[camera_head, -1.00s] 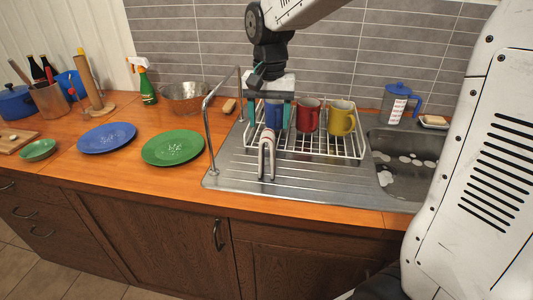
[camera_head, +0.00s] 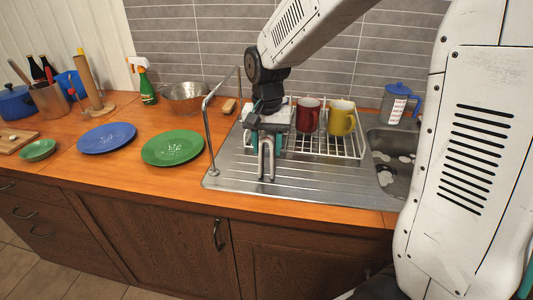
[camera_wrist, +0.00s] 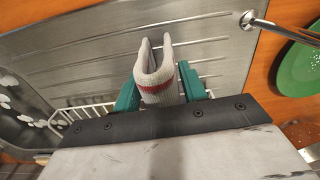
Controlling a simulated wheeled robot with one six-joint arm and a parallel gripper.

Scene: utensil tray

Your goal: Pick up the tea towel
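The tea towel (camera_head: 267,158) is pale grey with a red stripe and hangs folded in an upside-down U over the front side of the drying rack area. In the wrist view the towel (camera_wrist: 158,80) sits between the teal fingers of my gripper (camera_wrist: 160,88), with the red stripe close to them. No clear gap shows between the fingers and the cloth. In the head view my gripper (camera_head: 266,141) is low over the top of the towel, one finger on each side. What the towel rests on is hidden.
A white wire rack (camera_head: 345,149) holds a red mug (camera_head: 308,115) and a yellow mug (camera_head: 341,118) close to the right. A metal tap-like tube (camera_head: 208,135) rises on the left. A green plate (camera_head: 172,148) lies beyond it. The steel drainboard's front (camera_head: 310,183) is clear.

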